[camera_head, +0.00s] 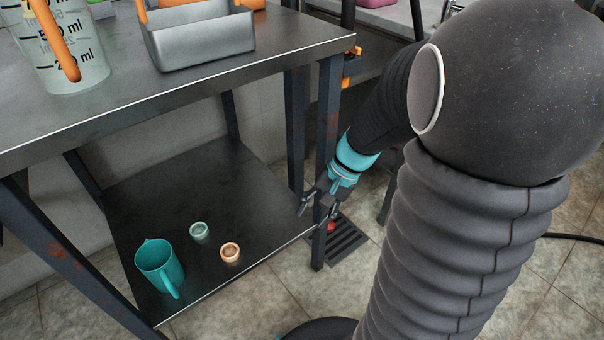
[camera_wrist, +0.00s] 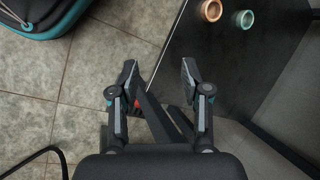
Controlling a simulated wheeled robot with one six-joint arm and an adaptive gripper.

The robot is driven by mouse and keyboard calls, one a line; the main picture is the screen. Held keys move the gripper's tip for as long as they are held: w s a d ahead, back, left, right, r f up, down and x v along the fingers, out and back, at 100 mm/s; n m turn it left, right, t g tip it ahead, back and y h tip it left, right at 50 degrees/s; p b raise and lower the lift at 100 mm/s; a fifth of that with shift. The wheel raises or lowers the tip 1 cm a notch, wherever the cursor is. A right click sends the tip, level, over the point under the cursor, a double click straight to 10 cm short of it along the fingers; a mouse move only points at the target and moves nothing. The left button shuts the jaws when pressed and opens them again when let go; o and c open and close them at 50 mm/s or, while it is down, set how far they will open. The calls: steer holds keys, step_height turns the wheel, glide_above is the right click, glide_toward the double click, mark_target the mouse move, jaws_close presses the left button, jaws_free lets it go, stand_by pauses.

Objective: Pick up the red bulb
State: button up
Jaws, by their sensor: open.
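A small red thing, likely the red bulb (camera_head: 331,227), shows low beside the table's front right leg, by a dark slatted grate. In the wrist view a small red patch (camera_wrist: 135,106) shows just inside my left finger, which partly hides it. I cannot tell its full shape or what it rests on. My gripper (camera_head: 317,214) is open and points down near the shelf's right corner, close to the red thing in the head view. In the wrist view the gripper (camera_wrist: 158,78) has its fingers spread, with nothing held between the tips.
The lower shelf (camera_head: 190,185) holds a teal jug (camera_head: 160,267), a green ring-like cup (camera_head: 199,231) and an orange one (camera_head: 230,252). The metal table leg (camera_head: 325,160) stands close to my gripper. The slatted grate (camera_head: 350,245) lies on the tiled floor.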

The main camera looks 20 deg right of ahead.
steer(key=w+d+f+m+t+y+b, duration=0.15)
steer(key=d+f+m, duration=0.35)
steer(key=f, duration=0.7)
steer(key=w+d+f+m+t+y+b, duration=0.1)
steer(key=w+d+f+m+t+y, duration=0.15)
steer(key=f+m, duration=0.65)
steer(key=w+d+f+m+t+y+b, duration=0.1)
steer(key=w+d+f+m+t, duration=0.2)
steer(key=f, duration=1.1)
steer(key=w+d+f+m+t+h, duration=0.4)
steer(key=w+d+m+t+h, duration=0.15)
steer(key=w+d+m, duration=0.35)
steer(key=shift+n+t, duration=0.25)
steer(key=shift+n, duration=0.65)
steer(key=x, duration=0.4)
steer(key=d+x, duration=0.1)
steer(key=x, duration=0.1)
steer(key=shift+w+f, duration=0.15)
steer(key=shift+b+x, duration=0.45)
steer(key=shift+x, duration=2.7)
steer(key=shift+d, duration=0.15)
steer(key=shift+c, duration=0.2)
jaws_close()
